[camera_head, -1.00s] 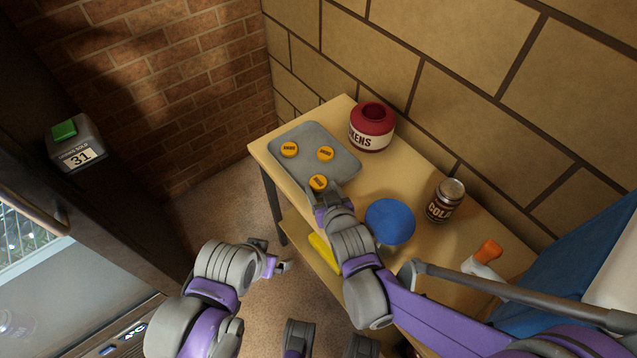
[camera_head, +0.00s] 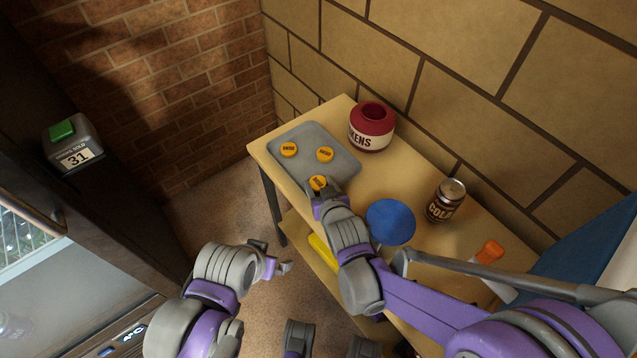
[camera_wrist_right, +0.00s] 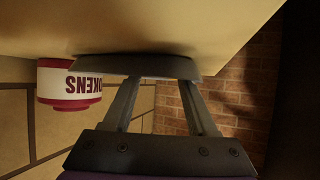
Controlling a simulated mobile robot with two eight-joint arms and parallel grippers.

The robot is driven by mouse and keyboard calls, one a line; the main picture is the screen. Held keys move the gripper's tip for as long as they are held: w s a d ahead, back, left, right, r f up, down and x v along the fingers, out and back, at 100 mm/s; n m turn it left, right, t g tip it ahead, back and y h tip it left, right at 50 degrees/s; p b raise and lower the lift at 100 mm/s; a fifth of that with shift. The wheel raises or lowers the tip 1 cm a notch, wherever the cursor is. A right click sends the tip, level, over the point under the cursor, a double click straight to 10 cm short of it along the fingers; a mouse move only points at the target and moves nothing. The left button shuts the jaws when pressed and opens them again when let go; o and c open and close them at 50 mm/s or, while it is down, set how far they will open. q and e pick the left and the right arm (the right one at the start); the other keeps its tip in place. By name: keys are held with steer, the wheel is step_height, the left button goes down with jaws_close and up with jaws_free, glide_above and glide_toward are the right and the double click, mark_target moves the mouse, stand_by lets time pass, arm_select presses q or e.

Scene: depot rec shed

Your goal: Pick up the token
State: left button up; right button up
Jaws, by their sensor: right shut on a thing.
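Three orange tokens lie on a grey tray (camera_head: 335,140) at the far left end of a wooden table: one at the left (camera_head: 289,149), one at the right (camera_head: 325,154), and the near token (camera_head: 317,182) at the tray's front edge. My right gripper (camera_head: 318,191) is shut on the near token, at tray level. In the right wrist view its two fingers (camera_wrist_right: 160,80) reach the grey tray, seen edge-on; the token cannot be made out there. My left gripper (camera_head: 277,258) is open and empty, below and left of the table.
A red and white tokens pot (camera_head: 372,128) stands behind the tray. A blue round thing (camera_head: 390,222), a cola can (camera_head: 446,201) and an orange-topped white thing (camera_head: 490,254) are to the right. A yellow thing (camera_head: 323,250) lies lower. A counter box (camera_head: 73,142) reading 31 is left.

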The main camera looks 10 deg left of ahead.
step_height(320, 180, up, 10)
steer(key=p, duration=0.2)
steer(key=shift+p, duration=0.35)
